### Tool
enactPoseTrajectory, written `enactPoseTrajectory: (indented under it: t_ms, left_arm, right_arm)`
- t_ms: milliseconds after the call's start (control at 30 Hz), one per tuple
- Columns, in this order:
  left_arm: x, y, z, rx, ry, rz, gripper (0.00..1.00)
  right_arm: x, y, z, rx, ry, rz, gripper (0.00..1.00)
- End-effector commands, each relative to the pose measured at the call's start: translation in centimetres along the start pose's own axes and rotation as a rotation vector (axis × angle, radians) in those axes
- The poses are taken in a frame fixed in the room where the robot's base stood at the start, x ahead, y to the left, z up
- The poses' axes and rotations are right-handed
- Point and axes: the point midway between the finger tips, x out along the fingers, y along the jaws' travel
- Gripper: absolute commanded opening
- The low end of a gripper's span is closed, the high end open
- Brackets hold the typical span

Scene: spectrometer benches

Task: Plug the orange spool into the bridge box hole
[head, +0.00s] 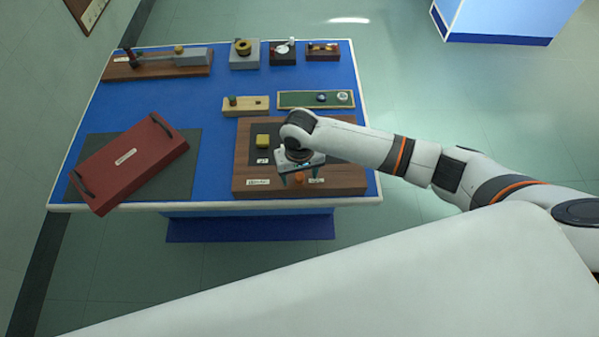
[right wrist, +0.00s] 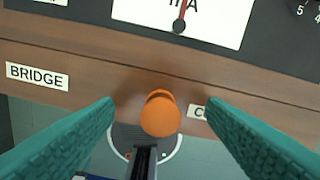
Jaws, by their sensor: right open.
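The orange spool (right wrist: 160,114) stands at the front of a wooden box (head: 345,181), between a "BRIDGE" label (right wrist: 37,76) and a partly hidden label starting with "C". In the head view the spool (head: 299,177) shows small below my right gripper (head: 300,180). My right gripper (right wrist: 160,102) is open, with one green finger on each side of the spool and visible gaps between. I cannot tell whether the spool sits in a hole, and no empty hole shows clearly. My left gripper is not in view.
A red case (head: 130,160) lies on a dark mat at left. A tan block (head: 246,110) and green tray (head: 300,105) stand behind. Several instruments line the back of the blue table.

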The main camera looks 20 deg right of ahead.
Motion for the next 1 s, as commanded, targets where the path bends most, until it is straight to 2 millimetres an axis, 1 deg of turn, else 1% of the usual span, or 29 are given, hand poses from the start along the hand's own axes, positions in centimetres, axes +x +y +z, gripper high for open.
enactPoseTrajectory:
  t_ms: [167,267,367,600,700,833,1000]
  left_arm:
    - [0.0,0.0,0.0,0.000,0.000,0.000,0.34]
    - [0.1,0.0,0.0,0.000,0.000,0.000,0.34]
    - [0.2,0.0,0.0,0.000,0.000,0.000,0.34]
    - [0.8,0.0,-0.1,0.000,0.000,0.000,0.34]
    - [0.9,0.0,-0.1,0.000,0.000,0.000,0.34]
    - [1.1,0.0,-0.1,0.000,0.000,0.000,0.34]
    - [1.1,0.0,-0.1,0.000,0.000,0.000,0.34]
  right_arm:
    - [-0.1,0.0,0.0,0.000,0.000,0.000,0.65]
    - [-0.7,0.0,0.0,0.000,-0.001,0.001,0.65]
    - [-2.1,0.1,0.1,-0.001,-0.002,0.003,0.65]
    - [-7.3,0.1,0.1,-0.001,-0.005,0.003,0.65]
    - [-9.1,0.0,0.1,-0.002,-0.004,0.002,0.65]
    - [-10.9,0.0,0.1,-0.001,-0.001,0.001,0.65]
    - [-11.9,0.0,0.0,0.000,-0.001,0.000,0.65]
